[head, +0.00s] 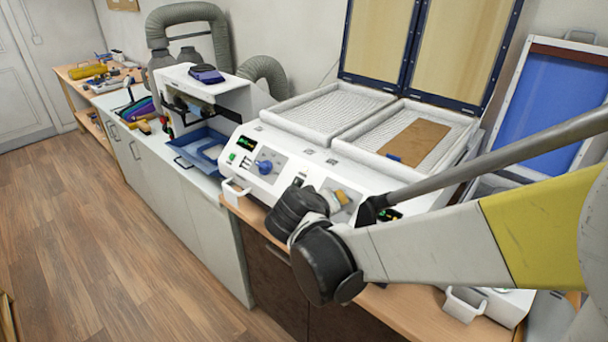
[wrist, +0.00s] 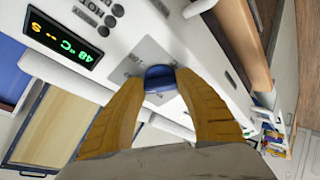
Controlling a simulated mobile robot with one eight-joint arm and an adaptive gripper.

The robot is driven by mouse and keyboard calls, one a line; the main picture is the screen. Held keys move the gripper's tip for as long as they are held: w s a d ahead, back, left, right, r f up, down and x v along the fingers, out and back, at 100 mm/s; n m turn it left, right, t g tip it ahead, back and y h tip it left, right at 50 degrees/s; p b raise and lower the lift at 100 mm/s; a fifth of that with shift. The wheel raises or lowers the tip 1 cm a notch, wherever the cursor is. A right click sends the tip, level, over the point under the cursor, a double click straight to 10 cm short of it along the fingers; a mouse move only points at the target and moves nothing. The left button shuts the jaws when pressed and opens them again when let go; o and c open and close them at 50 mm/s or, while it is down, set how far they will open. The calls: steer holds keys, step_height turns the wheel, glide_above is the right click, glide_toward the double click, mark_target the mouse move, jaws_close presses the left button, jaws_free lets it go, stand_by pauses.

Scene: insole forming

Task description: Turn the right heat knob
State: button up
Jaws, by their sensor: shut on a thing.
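The right heat knob (wrist: 160,78) is blue and sits on the white front panel of the heating machine (head: 285,135). My gripper (wrist: 158,82) has its two yellow fingers on either side of this knob, shut on it. In the head view, my gripper (head: 342,197) is at the right part of the front panel, where my wrist and fingers hide the right knob. The left heat knob (head: 264,166) is also blue and stands free. In the wrist view, a black display (wrist: 65,40) beside the right knob shows green and orange digits, read sideways.
A brown sheet (head: 415,143) lies on the right of two white mesh beds, under raised framed lids (head: 420,45). White handles (head: 234,192) stick out at the machine's front. A blue tray (head: 202,147) stands to the left. The floor in front is clear.

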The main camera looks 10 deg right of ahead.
steer(key=shift+f+m+h+b, duration=0.1)
steer(key=shift+m+h+b, duration=0.25)
steer(key=shift+m, duration=0.75)
steer(key=o, duration=1.2)
steer(key=shift+a, duration=0.1)
steer(key=v, duration=1.2)
steer(key=shift+w, duration=0.1)
